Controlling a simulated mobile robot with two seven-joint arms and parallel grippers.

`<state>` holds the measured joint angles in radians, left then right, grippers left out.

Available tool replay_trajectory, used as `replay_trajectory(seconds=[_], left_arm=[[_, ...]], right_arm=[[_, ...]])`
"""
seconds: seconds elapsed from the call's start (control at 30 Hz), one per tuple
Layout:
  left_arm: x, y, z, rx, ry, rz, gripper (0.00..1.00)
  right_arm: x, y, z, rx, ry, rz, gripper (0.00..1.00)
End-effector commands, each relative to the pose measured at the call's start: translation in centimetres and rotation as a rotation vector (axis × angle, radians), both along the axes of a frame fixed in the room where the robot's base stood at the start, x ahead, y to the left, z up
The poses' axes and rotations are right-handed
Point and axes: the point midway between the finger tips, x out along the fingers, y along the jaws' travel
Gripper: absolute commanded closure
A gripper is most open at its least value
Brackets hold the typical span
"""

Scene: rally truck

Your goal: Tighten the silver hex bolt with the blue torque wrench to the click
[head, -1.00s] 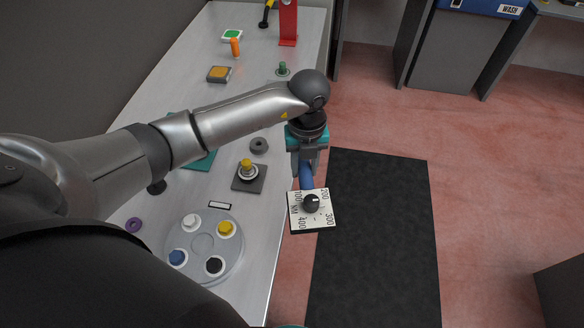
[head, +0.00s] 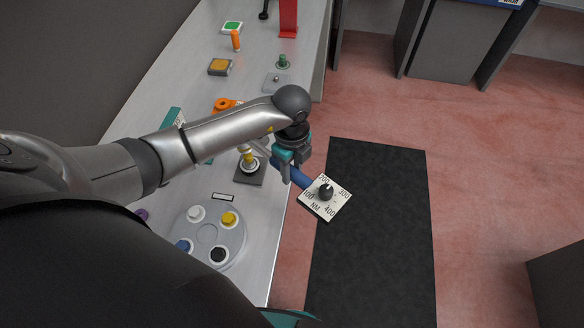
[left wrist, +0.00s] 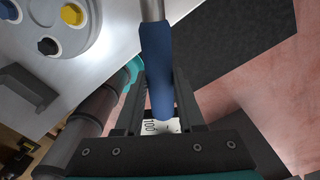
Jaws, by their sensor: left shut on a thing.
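My left gripper (head: 293,155) is shut on the blue handle of the torque wrench (head: 301,178); the handle also shows between the fingers in the left wrist view (left wrist: 156,75). The wrench's white dial plate (head: 337,206) hangs past the table's right edge. Its silver shaft runs left to a yellow-topped fitting (head: 247,161) on a dark square base (head: 251,179). The wrench head appears at the fitting, but whether it is seated I cannot tell. No silver hex bolt can be clearly made out there.
A round grey plate (head: 208,232) with coloured caps sits near the front. Behind are an orange ring part (head: 222,104), a yellow-topped block (head: 220,67) and a red stand (head: 288,18). A black mat (head: 375,230) lies on the open floor at right.

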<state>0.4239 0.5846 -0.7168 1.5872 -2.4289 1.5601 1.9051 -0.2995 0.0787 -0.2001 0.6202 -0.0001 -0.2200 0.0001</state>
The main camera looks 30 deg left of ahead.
Motion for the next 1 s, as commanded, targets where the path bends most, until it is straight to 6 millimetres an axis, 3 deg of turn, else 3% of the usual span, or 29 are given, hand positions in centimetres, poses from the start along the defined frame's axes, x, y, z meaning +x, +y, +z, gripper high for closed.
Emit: replay_trajectory(seconds=[0.23, 0.7, 1.0], left_arm=[[0.0, -0.5, 0.2, -0.001, -0.002, 0.001, 1.0], [0.0, -0.4, -4.0, 0.0, -0.001, 0.0, 1.0], [0.0, -0.5, -5.1, -0.001, -0.002, 0.0, 1.0]], right_arm=[[0.0, 0.0, 0.4, 0.0, 0.0, 0.0, 0.28], [0.0, 0.0, -2.9, 0.0, 0.0, 0.0, 0.28], [0.0, 0.0, -3.6, 0.0, 0.001, 0.0, 0.28]])
